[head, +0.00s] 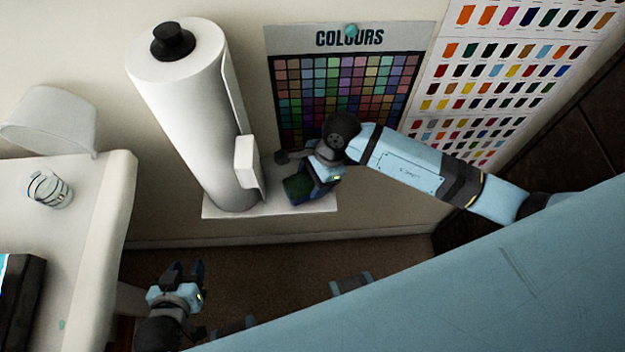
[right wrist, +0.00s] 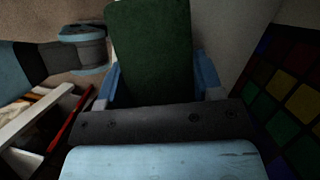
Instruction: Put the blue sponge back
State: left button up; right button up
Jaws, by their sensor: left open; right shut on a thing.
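The sponge (head: 298,188) is in my right gripper (head: 312,184); its visible face is dark green, and I cannot clearly make out its blue part. My right gripper is shut on it, over the small white wall shelf (head: 222,211), just right of the big white roll. I cannot tell whether the sponge touches the shelf. My left gripper (head: 184,268) is open and empty, low over the floor, right of the white table.
The white paper roll (head: 185,110) stands upright on the shelf's left, close to my right gripper. Colour charts (head: 350,75) hang on the wall behind. The white table (head: 110,185) at left holds a glass jar (head: 48,189) and a white lamp-like shade (head: 50,120).

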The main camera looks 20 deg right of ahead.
jog(key=shift+f, duration=0.5)
jog(key=shift+f, duration=0.15)
jog(key=o, duration=0.8)
jog(key=shift+o, duration=0.2)
